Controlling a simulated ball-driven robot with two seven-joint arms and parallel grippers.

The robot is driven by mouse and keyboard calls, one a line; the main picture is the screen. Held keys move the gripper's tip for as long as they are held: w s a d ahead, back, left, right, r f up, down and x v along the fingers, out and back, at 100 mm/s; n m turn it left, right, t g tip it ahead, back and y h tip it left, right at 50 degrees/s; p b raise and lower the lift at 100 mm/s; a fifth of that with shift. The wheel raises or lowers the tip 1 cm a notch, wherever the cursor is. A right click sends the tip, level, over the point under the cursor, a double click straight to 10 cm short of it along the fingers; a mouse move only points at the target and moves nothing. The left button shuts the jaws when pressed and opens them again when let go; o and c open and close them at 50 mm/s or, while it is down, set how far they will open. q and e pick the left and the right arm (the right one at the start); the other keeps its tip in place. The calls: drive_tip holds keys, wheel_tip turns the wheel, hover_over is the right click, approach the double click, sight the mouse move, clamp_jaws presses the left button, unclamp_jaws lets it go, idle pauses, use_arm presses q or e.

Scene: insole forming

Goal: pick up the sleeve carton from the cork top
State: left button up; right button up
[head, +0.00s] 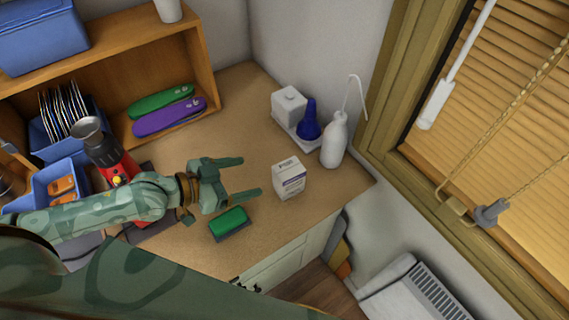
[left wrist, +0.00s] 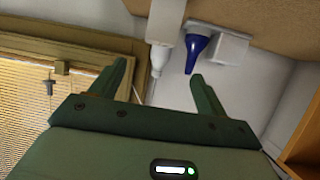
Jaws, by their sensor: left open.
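The sleeve carton (head: 289,178) is a small white box with print on its side. It stands upright on the cork top (head: 237,105), near the right front part. My left gripper (head: 250,177) is open and empty just left of the carton, its fingers pointing toward it. I cannot tell whether a finger touches it. In the left wrist view my left gripper (left wrist: 161,76) shows both fingers apart with nothing between them. My right gripper is not in view.
A green block with a dark base (head: 230,223) lies in front of the gripper. A white bottle (head: 334,142), blue funnel (head: 309,122) and white box (head: 289,104) stand behind the carton. A red heat tool (head: 116,165) and blue bins (head: 60,185) are left.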

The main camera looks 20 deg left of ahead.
use_arm(q)
approach(288, 169)
drive_tip(key=w+d, duration=0.2)
drive_tip(key=shift+w+d+f+b, duration=0.5)
drive_tip(key=shift+w+d+f, duration=0.45)
drive_tip(key=shift+w+f, duration=0.25)
drive_tip(key=shift+w+d+f, duration=0.15)
drive_tip(key=shift+w+d, duration=0.25)
drive_tip(key=b+x, duration=0.1)
drive_tip(key=x, duration=0.4)
drive_tip(key=shift+a+f, duration=0.15)
drive_tip(key=shift+s, duration=0.15)
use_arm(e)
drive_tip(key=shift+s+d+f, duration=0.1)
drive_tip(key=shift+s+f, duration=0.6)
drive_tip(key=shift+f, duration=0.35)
use_arm(q)
drive_tip(key=c, duration=1)
drive_tip(key=shift+c, duration=0.7)
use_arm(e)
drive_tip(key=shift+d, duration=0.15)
